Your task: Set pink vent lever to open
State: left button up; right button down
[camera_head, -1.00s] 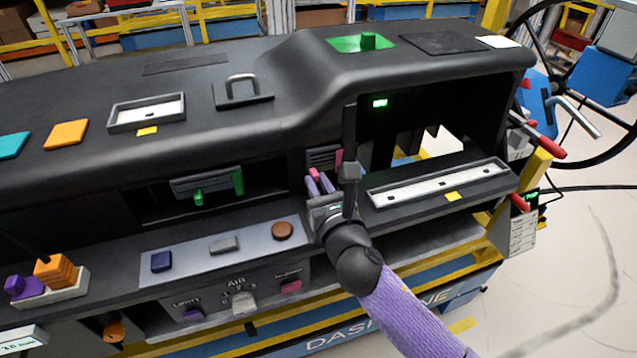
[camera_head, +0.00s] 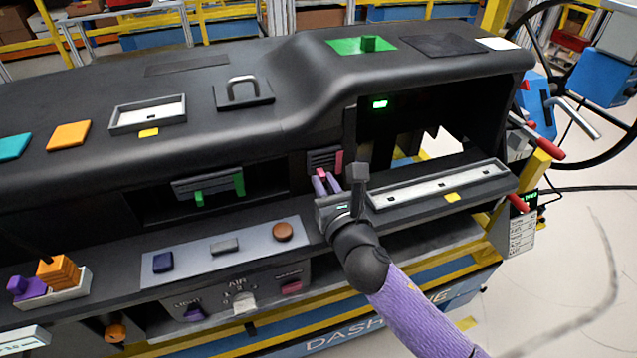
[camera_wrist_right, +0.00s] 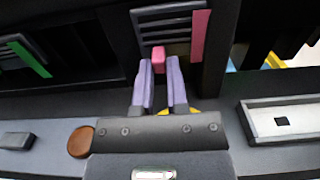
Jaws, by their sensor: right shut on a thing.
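The pink vent (camera_head: 325,158) has dark slats and a pink strip (camera_head: 339,161) at its right side. Its small pink lever (camera_wrist_right: 158,58) sticks out below the slats, left of the strip; it also shows in the head view (camera_head: 321,173). My right gripper (camera_wrist_right: 159,63) is shut on the pink lever, its two purple fingers on either side of it. In the head view my right gripper (camera_head: 325,179) reaches up from the lower right. The fingers partly hide the lever's lower part. My left gripper is not in view.
A green vent (camera_head: 208,185) sits to the left. A panel with a blue, a grey and a brown button (camera_head: 282,231) lies lower left. A long white tray (camera_head: 440,183) is right of the gripper. A dark upright post stands just right of the pink vent.

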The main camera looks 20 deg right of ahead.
jog(key=shift+d, duration=0.85)
jog(key=c, duration=0.6)
grip_release()
jog(key=shift+c, duration=0.2)
jog(key=s, duration=1)
jog(key=shift+d, duration=0.15)
